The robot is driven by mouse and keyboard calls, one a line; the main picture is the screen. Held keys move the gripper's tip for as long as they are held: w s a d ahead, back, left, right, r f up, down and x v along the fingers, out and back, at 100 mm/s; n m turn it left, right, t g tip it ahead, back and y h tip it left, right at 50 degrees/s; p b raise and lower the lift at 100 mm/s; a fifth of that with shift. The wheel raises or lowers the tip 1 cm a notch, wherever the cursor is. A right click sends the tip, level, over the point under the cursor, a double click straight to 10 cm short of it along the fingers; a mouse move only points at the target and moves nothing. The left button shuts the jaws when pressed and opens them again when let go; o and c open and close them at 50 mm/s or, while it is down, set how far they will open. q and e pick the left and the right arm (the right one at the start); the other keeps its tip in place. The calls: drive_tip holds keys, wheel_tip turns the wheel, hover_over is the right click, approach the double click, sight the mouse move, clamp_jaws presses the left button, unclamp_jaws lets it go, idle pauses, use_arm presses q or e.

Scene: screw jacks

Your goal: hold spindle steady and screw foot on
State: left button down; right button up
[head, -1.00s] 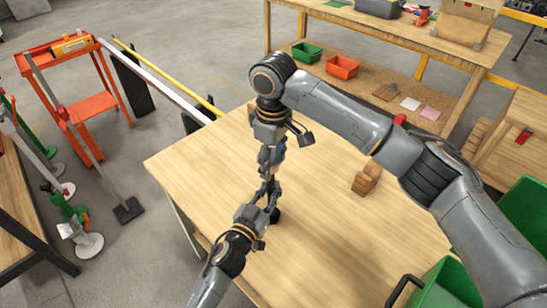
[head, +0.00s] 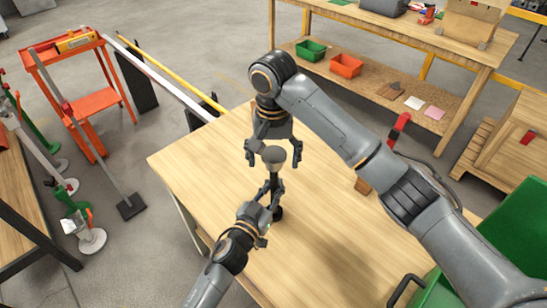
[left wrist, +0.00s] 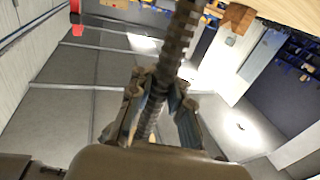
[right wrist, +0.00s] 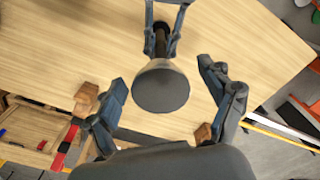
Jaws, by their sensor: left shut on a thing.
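The threaded spindle (left wrist: 172,60) stands roughly upright in my left gripper (head: 271,190), which is shut on it above the table. The grey, cone-shaped foot with a flat round face (head: 273,156) sits at the spindle's upper end; it also shows in the right wrist view (right wrist: 161,88). How far its thread is engaged is hidden. My right gripper (right wrist: 163,78) is open, with its fingers spread on both sides of the foot and gaps between them and it.
The wooden table (head: 330,235) is mostly clear. A small wooden block (head: 362,186) stands on it, partly behind my right arm. A green bin (head: 440,285) is at the lower right. An orange cart (head: 88,103) and a jack stand are on the floor to the left.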

use_arm(q)
drive_tip(key=shift+f, duration=0.1)
use_arm(e)
wheel_tip(320, 180, up, 12)
idle(0.5)
use_arm(q)
drive_tip(key=c, duration=1.2)
unclamp_jaws()
use_arm(e)
drive_tip(key=shift+s, duration=0.1)
use_arm(q)
drive_tip(key=shift+o, duration=0.2)
drive_tip(key=shift+s+a, duration=0.1)
drive_tip(key=v, duration=1.2)
